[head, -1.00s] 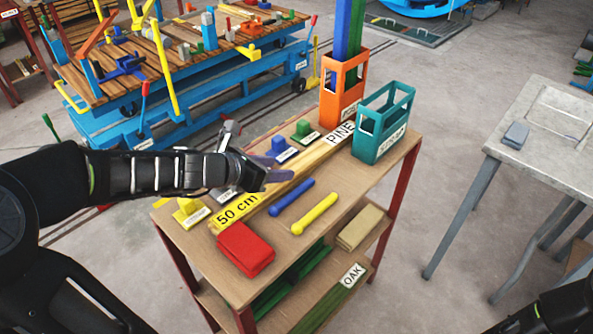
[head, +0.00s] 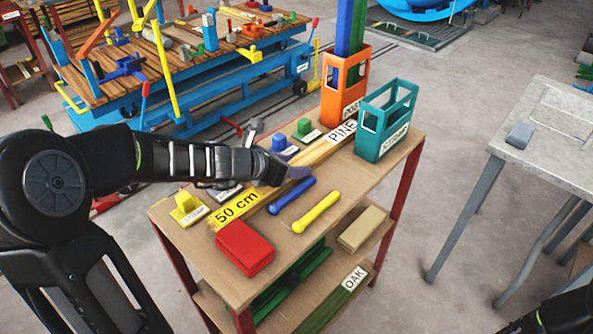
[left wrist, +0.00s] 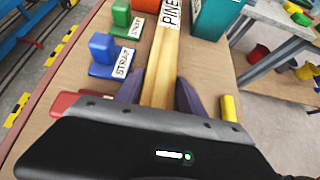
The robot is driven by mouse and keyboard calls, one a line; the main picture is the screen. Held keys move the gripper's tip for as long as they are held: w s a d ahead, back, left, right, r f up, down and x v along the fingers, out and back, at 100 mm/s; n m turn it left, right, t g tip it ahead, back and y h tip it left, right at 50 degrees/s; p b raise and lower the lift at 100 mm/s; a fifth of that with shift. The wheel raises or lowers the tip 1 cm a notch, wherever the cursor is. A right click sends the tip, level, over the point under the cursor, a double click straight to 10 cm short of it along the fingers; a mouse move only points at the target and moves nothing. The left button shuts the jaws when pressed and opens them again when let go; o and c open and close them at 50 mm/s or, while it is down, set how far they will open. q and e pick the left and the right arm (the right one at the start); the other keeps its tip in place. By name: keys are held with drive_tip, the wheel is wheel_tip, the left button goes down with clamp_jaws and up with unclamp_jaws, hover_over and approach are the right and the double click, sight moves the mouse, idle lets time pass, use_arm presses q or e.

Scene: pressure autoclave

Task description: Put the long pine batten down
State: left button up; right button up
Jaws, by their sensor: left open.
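The long pine batten (head: 318,152) lies on the top board of the small cart. It is pale wood with a white PINE label at its far end and a yellow 50 cm label toward its near end. My left gripper (head: 284,172) is low over the middle of the batten and hides part of it. In the left wrist view the two purple fingers of my left gripper (left wrist: 160,94) stand apart, one on each side of the batten (left wrist: 161,72). My right gripper is not in view; only a dark arm part shows at the lower right.
Blue and yellow rods (head: 316,212) lie right of the batten, with a red block (head: 244,249) near the front edge. Stop blocks (head: 188,207) line the left side. Orange (head: 343,89) and teal (head: 384,120) holders stand at the back. A grey table (head: 530,130) stands right.

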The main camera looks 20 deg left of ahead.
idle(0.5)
use_arm(q)
clamp_jaws()
idle(0.4)
